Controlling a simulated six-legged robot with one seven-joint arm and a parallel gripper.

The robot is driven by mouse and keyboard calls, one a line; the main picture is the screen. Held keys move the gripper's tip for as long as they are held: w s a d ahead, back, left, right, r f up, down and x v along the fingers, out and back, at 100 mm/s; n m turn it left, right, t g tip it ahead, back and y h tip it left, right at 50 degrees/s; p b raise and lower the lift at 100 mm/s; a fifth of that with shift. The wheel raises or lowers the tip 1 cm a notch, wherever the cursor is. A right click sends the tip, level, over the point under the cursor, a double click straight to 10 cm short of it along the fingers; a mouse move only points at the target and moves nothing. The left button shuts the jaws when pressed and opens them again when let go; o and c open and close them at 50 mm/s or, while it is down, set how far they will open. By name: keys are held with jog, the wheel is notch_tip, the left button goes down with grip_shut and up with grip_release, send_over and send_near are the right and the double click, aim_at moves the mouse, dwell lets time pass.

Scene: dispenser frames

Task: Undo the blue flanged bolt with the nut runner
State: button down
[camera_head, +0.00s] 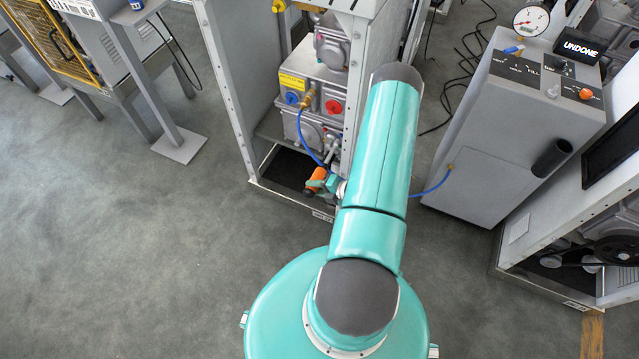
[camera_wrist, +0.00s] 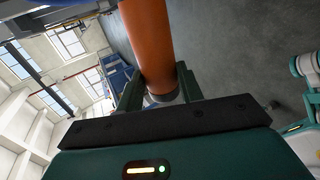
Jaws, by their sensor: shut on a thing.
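The nut runner's orange body (camera_wrist: 150,40) stands between the two dark green fingers of my gripper (camera_wrist: 160,88) in the wrist view, and the fingers are shut on it. In the head view the orange nut runner (camera_head: 316,179) shows low beside the machine frame, at my gripper (camera_head: 331,184), partly hidden by my arm. A blue hose runs near it. A round blue part (camera_head: 291,98), which may be the blue flanged bolt, sits on a grey housing below a yellow label. The nut runner's working end is not clear, and I cannot tell whether it touches any bolt.
A red round part (camera_head: 333,107) and a brass fitting (camera_head: 309,100) are beside the blue one. Frame posts (camera_head: 231,85) stand around the housing. A grey console (camera_head: 505,125) at right carries a gauge (camera_head: 531,19) and a display (camera_head: 579,48) reading UNDONE. Floor (camera_head: 130,260) at left is clear.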

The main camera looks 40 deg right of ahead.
aim_at(312, 198)
jog(key=shift+s+a, duration=0.3)
jog(key=shift+a, duration=0.65)
jog(key=shift+s+a, duration=0.3)
jog(key=shift+a, duration=0.6)
